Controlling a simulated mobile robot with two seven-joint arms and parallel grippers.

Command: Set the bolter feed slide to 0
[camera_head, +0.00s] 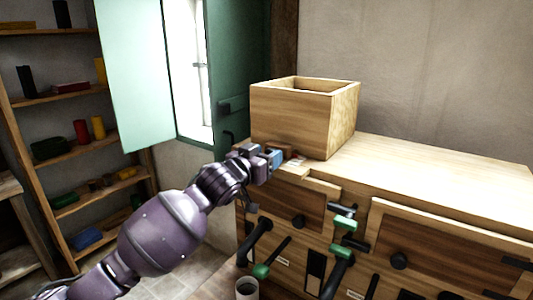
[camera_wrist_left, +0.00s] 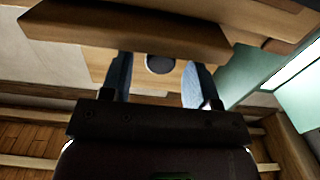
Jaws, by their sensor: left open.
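My left gripper (camera_head: 276,158) reaches in from the left to the front left corner of the wooden cabinet (camera_head: 430,164), just below the open box on top. Its bluish fingers are open, and it also shows in the left wrist view (camera_wrist_left: 160,82). There, a dark round knob (camera_wrist_left: 159,64) on a light wooden part lies between or just beyond the fingers; I cannot tell the depth. In the head view a small brown piece (camera_head: 295,157) and a pale marked strip (camera_head: 298,163) are beside the fingertips. I cannot tell for sure which part is the feed slide, and no reading is legible.
An open wooden box (camera_head: 290,113) stands on the cabinet. Levers with green grips (camera_head: 345,223) and black knobs (camera_head: 398,260) jut from its front. A grey cup (camera_head: 246,288) is below. A shelf (camera_head: 76,152) and green shutter (camera_head: 135,75) are left. The cabinet top at right is clear.

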